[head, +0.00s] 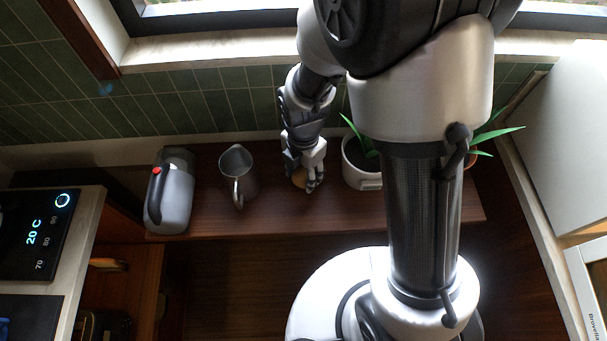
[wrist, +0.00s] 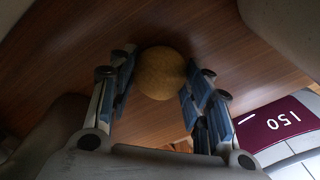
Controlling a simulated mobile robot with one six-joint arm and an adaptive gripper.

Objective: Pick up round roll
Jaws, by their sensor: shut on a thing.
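The round roll (wrist: 160,73) is a golden-brown ball. In the wrist view it sits between the two blue-padded fingers of my gripper (wrist: 157,85), with the pads against its sides. In the head view the roll (head: 299,178) shows only partly, behind the fingers of my gripper (head: 308,182), over the brown wooden shelf (head: 270,217). My gripper is shut on the roll. I cannot tell whether the roll still touches the shelf.
A white pot (head: 358,170) with a green plant stands close on the right. A tiled wall (head: 220,107) rises behind. The shelf's front middle is clear.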

